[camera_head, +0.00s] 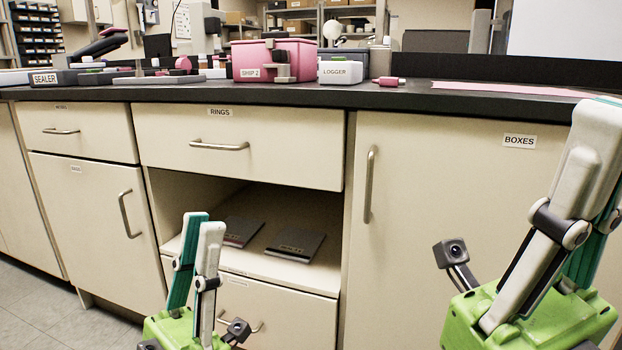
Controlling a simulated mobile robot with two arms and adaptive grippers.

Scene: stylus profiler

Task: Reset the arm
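My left gripper (204,222) is at the lower middle-left, pointing up in front of the cabinet. One finger shows teal and the other white, offset from each other. It looks open, with nothing visible between the fingers. My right gripper (598,112) is large and close at the right edge, also pointing up. Its near white finger covers most of the other finger, and part of it is cut off by the frame, so its opening is hidden. No object is visible in it.
The cabinet has a RINGS drawer (240,149), a BOXES door (460,190) and an open shelf with two dark flat items (295,245). Above, the black counter (450,97) holds a pink SHIP 2 bin (250,55), a white LOGGER box (340,72) and a SEALER box (45,78).

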